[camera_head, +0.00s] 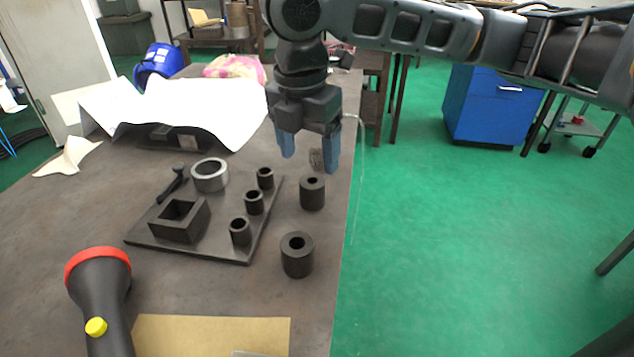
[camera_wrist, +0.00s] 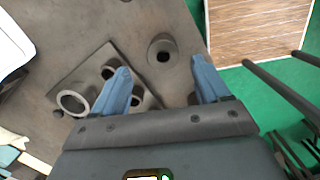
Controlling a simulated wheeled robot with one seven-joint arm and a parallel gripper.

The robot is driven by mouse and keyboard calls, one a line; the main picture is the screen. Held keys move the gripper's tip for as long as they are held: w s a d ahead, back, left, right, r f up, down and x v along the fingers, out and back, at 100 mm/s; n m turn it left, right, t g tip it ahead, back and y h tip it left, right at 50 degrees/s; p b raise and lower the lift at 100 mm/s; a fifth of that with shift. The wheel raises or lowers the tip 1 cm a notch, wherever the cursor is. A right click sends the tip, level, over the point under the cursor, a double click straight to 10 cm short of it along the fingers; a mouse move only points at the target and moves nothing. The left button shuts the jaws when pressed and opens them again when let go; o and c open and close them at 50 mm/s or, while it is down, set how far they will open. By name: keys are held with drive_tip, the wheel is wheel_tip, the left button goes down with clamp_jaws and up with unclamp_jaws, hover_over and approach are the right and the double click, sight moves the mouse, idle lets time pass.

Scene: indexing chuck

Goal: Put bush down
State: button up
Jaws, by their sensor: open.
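My gripper (camera_head: 310,163) is open, its two blue fingers pointing down over the far right part of the table; the wrist view also shows them spread (camera_wrist: 160,66). Two dark bushes with holes stand upright on the table, a farther one (camera_head: 312,197) and a nearer one (camera_head: 297,259). One bush (camera_wrist: 161,51) shows beyond the fingertips in the wrist view. Three smaller hollow dark cylinders (camera_head: 254,203) stand on the dark plate (camera_head: 215,251).
The plate also carries a grey ring (camera_head: 209,176), a square hollow block (camera_head: 179,221) and a dark handle (camera_head: 172,184). A red-rimmed torch (camera_head: 98,285) and tan sheet (camera_head: 215,335) are near. White paper (camera_head: 190,105) lies behind. The table's right edge is close to the bushes.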

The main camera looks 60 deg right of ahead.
sight(312, 185)
drive_tip(key=f, duration=0.2)
drive_tip(key=shift+s+d+f, duration=0.1)
drive_tip(key=shift+d+f, duration=0.1)
drive_tip(key=shift+f, duration=0.1)
drive_tip(key=shift+s+f, duration=0.1)
drive_tip(key=shift+f, duration=2.55)
drive_tip(key=shift+c, duration=0.4)
clamp_jaws()
drive_tip(key=shift+r, duration=0.15)
